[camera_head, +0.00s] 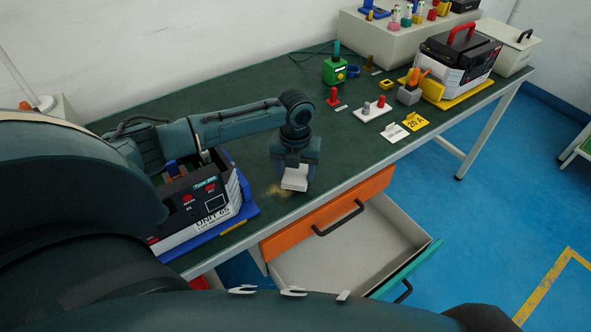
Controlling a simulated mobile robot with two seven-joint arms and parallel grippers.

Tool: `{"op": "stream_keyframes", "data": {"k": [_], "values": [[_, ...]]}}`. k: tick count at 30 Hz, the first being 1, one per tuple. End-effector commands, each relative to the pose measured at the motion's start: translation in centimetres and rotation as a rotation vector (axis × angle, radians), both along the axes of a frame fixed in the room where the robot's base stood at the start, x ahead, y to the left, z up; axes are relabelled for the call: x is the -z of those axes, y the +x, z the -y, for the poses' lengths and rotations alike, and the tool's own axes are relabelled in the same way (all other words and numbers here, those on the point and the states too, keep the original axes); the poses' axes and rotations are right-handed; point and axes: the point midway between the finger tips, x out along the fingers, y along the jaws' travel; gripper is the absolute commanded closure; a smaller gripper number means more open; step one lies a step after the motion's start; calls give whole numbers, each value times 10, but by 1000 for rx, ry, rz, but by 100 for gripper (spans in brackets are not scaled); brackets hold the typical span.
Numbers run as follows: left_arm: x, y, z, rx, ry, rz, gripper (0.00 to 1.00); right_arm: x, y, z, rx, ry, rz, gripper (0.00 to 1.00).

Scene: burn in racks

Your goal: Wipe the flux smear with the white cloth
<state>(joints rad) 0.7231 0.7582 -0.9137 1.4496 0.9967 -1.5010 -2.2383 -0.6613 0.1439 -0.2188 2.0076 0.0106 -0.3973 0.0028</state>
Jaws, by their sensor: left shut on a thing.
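My left gripper (294,172) points down over the dark green bench near its front edge. It is shut on the white cloth (295,178), a small pale pad between the fingers. The flux smear (276,191) is a faint yellowish-brown patch on the bench top. It shows just left of and below the cloth, and part of it may be hidden by the cloth. I cannot tell whether the cloth touches the bench. My right gripper is not in view.
A black and white unit (217,204) in a blue tray stands left of the gripper, partly behind my arm. An open orange-fronted drawer (330,215) juts out below the bench edge. Small red and white parts (370,111) stand to the right. Another unit (457,62) stands farther right.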

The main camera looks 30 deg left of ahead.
Motion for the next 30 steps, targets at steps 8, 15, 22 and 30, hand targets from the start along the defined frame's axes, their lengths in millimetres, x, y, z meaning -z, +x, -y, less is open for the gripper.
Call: {"op": "stream_keyframes", "data": {"k": [8, 15, 22, 30], "values": [[5, 0, 0, 0, 0, 0, 61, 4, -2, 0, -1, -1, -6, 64], [9, 0, 0, 0, 0, 0, 61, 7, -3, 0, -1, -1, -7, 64], [14, 0, 0, 0, 0, 0, 61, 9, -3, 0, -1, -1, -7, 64], [20, 0, 0, 0, 0, -1, 61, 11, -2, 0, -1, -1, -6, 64]]}}
